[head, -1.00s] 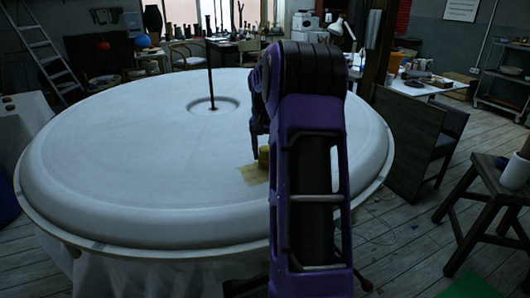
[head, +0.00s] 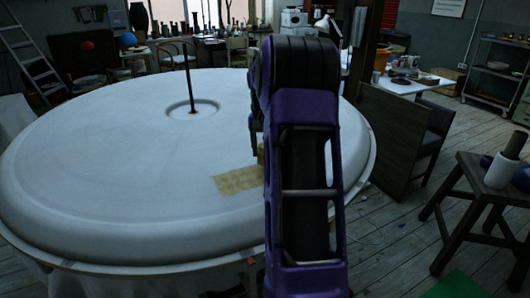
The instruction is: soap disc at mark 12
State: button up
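A small yellow disc-like piece (head: 261,153), perhaps the soap disc, shows beside my arm, just below my gripper (head: 254,146). Most of my gripper is hidden behind my purple arm, so I cannot tell whether its fingers are open or shut on the piece. A tan rectangular patch (head: 238,180) lies on the large round white plaster form (head: 110,165), left of my arm. No number 12 is readable.
A dark rod (head: 188,70) stands upright in the hollow at the form's centre. A wooden stool (head: 480,185) with a white cylinder is at right.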

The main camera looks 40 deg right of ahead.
jog(key=shift+a+r+p, duration=0.2)
jog(key=shift+r+p, duration=0.1)
jog(key=shift+r, duration=0.5)
jog(key=shift+r+p, duration=1.75)
jog(key=shift+r, duration=0.65)
